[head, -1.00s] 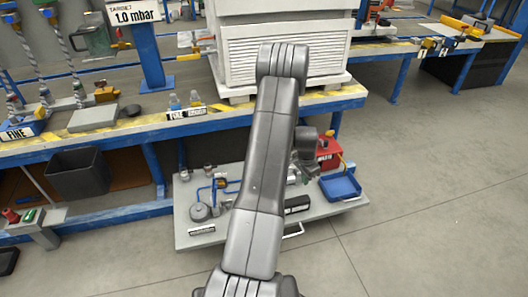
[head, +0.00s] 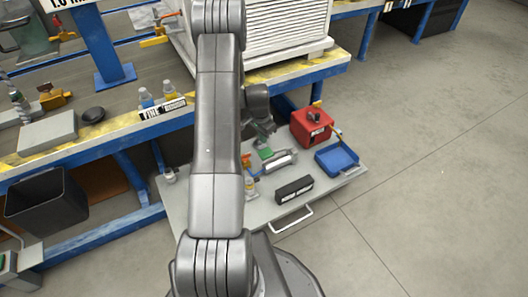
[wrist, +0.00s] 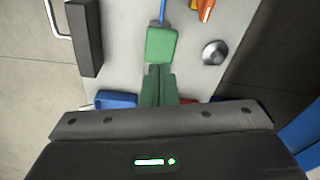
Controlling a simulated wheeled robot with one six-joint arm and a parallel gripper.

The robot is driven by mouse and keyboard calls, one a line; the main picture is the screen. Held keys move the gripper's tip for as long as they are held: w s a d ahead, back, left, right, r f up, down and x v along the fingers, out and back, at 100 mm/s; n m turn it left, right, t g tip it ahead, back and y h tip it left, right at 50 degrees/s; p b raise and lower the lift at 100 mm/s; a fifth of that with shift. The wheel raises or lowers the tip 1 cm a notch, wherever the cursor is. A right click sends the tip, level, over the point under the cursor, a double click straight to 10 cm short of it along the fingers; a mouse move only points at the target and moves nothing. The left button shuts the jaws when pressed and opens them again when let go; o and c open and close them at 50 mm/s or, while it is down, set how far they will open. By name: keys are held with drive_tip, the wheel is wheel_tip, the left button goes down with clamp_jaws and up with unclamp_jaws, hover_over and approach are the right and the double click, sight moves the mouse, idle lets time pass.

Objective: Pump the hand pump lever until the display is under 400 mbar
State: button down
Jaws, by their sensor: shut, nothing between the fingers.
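My gripper (wrist: 158,72) shows in the wrist view as two dark green fingers pressed together, with nothing seen between them. A flat green block (wrist: 161,45), which looks like the hand pump lever's grip, lies just beyond the fingertips; I cannot tell whether they touch. In the head view the green block (head: 265,154) sits by a silver cylinder (head: 279,162), below my gripper (head: 266,137). A black box (head: 294,189) with pale markings, possibly the display, stands near the platform's front edge. I cannot read any value. The black box also shows in the wrist view (wrist: 88,38).
The low grey platform (head: 338,187) has a front handle (head: 291,220). It bears a red box (head: 311,126), a blue tray (head: 337,161) and an orange-handled valve (head: 246,159). A silver knob (wrist: 214,52) lies beside the green block. Open floor lies to the right.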

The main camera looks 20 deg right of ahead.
sight(264, 154)
drive_tip(key=shift+w+d+f+b, duration=0.15)
drive_tip(key=shift+f+b, duration=0.7)
drive_tip(key=shift+f, duration=0.9)
drive_tip(key=shift+d+f+b, duration=0.15)
drive_tip(key=shift+f+b, duration=0.65)
drive_tip(key=shift+f, duration=0.95)
wheel_tip(264, 154, down, 4)
drive_tip(key=b, duration=0.3)
drive_tip(key=shift+f+b, duration=0.2)
drive_tip(key=shift+b, duration=0.15)
drive_tip(key=shift+r, duration=0.15)
drive_tip(key=a, duration=0.1)
drive_tip(key=s+a+r, duration=0.1)
drive_tip(key=shift+s+a, duration=0.1)
drive_tip(key=shift+a, duration=0.3)
